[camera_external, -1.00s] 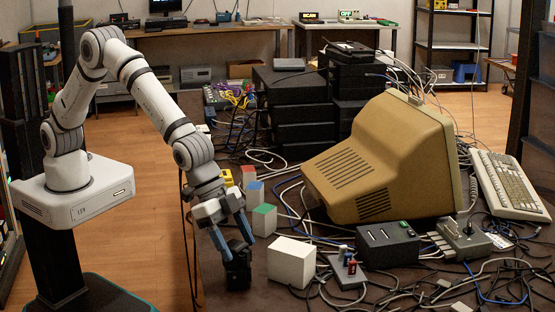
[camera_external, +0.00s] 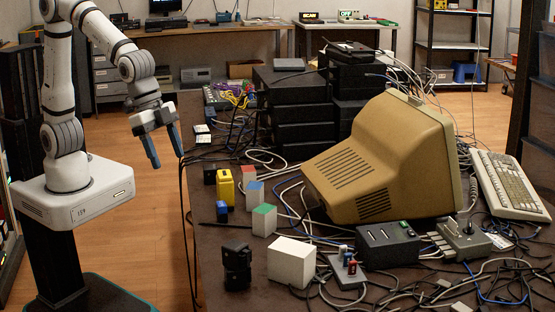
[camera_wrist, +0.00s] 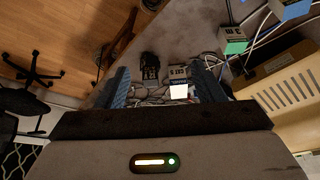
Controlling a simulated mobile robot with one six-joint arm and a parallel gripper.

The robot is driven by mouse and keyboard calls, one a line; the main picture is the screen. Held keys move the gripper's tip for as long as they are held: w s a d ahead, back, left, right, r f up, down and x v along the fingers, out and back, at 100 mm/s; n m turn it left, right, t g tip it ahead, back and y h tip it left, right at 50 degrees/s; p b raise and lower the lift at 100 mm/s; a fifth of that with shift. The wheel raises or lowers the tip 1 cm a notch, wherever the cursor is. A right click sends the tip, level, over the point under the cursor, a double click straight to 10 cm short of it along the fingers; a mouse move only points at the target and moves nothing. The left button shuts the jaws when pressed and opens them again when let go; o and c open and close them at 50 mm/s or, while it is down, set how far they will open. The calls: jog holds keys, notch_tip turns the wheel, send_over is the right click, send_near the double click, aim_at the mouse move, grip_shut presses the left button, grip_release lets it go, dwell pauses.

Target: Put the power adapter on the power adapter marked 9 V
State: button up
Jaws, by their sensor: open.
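Two black power adapters appear stacked near the front left of the dark table. The upper one (camera_external: 237,252) rests on the lower one (camera_external: 237,277), roughly upright. The seam between them is hard to make out and no 9 V marking is legible. In the wrist view a small dark block (camera_wrist: 150,66) between the fingers looks like this stack. My gripper (camera_external: 167,160) is open and empty, with blue fingers, raised beyond the table's left edge, well up and left of the stack. Its fingers also show in the wrist view (camera_wrist: 165,78).
A white box (camera_external: 292,262) stands close to the right of the stack, with a switch block (camera_external: 345,270) and cables beyond. Behind are colored cubes (camera_external: 264,220), a yellow device (camera_external: 225,187) and a tan monitor (camera_external: 380,165). The table left of the stack is bare.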

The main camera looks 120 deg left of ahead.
jog(key=s+a+f+g, duration=0.1)
jog(key=s+a+g, duration=0.1)
jog(key=s, duration=2.1)
jog(key=shift+f, duration=0.3)
